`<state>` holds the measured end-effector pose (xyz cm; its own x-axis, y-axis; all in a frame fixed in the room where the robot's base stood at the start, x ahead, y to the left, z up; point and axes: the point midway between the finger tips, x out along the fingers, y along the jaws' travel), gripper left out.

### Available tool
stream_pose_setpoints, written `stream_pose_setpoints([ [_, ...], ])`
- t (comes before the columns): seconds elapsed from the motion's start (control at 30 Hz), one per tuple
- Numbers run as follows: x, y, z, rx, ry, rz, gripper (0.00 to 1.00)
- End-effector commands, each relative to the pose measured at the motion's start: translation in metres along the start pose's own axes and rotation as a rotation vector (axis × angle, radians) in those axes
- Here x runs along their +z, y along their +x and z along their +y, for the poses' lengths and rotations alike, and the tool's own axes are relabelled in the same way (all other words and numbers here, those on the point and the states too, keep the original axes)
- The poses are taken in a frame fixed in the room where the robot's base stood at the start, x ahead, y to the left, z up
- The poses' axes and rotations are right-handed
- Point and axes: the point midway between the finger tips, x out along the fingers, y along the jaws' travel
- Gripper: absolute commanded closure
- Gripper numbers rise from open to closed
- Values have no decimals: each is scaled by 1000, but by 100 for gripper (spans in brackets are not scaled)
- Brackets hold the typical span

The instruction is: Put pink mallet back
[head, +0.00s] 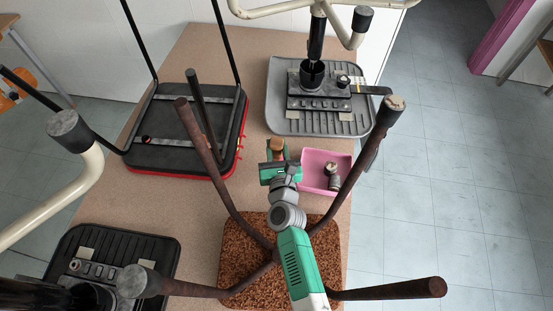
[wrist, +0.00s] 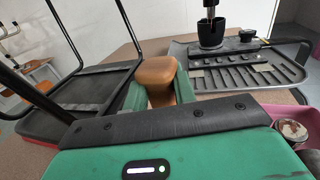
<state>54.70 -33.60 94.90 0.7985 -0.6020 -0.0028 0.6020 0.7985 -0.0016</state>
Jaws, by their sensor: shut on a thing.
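My gripper (head: 278,155) is over the table in the head view, just left of a pink bin (head: 341,164). Its green fingers (wrist: 158,92) show in the wrist view, shut on a tan-brown rounded piece (wrist: 157,70). The top of this piece also shows in the head view (head: 276,144). It looks like part of a mallet, but the rest of it is hidden behind my gripper, and no pink shows on it. No other mallet is in view. Whether the held piece touches the table cannot be told.
The pink bin holds metal parts (head: 333,176). Upturned chairs stand around: a black-red seat (head: 190,130) left, a grey one (head: 350,122) behind, a black one (head: 135,240) front left. Brown legs rise from a cork-like seat (head: 235,235) on both sides of my arm.

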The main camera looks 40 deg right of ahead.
Motion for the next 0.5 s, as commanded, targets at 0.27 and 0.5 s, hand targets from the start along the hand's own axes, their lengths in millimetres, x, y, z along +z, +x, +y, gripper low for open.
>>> stream_pose_setpoints([
  [0.27,-35,0,0,-1,0,-1,100],
  [0.5,-42,0,0,0,1,-4,100],
])
